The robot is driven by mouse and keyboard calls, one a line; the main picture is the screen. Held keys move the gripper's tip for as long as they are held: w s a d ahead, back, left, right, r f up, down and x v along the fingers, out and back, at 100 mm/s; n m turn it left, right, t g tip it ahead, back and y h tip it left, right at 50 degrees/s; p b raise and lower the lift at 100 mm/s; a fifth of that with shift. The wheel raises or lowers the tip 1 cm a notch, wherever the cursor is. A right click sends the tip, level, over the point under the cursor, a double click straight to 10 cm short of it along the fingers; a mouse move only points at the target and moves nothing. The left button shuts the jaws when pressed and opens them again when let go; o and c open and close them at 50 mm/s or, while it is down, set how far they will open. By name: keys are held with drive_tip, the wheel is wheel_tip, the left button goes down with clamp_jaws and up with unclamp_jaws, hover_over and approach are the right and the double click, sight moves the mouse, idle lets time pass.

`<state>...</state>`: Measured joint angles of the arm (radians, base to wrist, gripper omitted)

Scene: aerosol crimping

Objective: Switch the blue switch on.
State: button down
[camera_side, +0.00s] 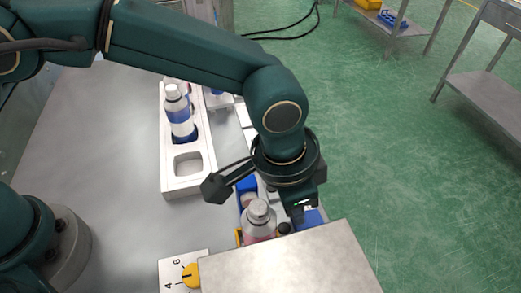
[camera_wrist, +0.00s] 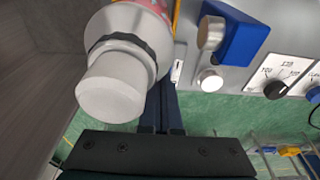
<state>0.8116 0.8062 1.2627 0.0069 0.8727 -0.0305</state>
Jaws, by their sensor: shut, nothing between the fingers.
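No part can be made out for certain as the blue switch. In the wrist view a blue block (camera_wrist: 243,38) with a silver cylinder against it sits on a grey panel, and a small blue part (camera_wrist: 314,95) shows at the right edge, cut off. My gripper (camera_wrist: 162,100) points at the panel area, its dark fingers together and empty, beside a white-capped bottle (camera_wrist: 112,85). The blue block lies up and right of the fingers, apart from them. In the side view my wrist hangs behind a metal box and the fingertips are hidden.
The metal box (camera_side: 290,265) stands in front, near a yellow dial (camera_side: 191,275). A white tray (camera_side: 183,185) holds a blue-labelled bottle (camera_side: 180,115) and has an empty pocket. In the wrist view a black knob (camera_wrist: 275,90) with a scale sits at right.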

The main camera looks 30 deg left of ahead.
drive_tip(key=shift+f, duration=0.5)
idle(0.5)
wheel_tip(320, 180, up, 11)
drive_tip(key=shift+f, duration=0.2)
idle(1.0)
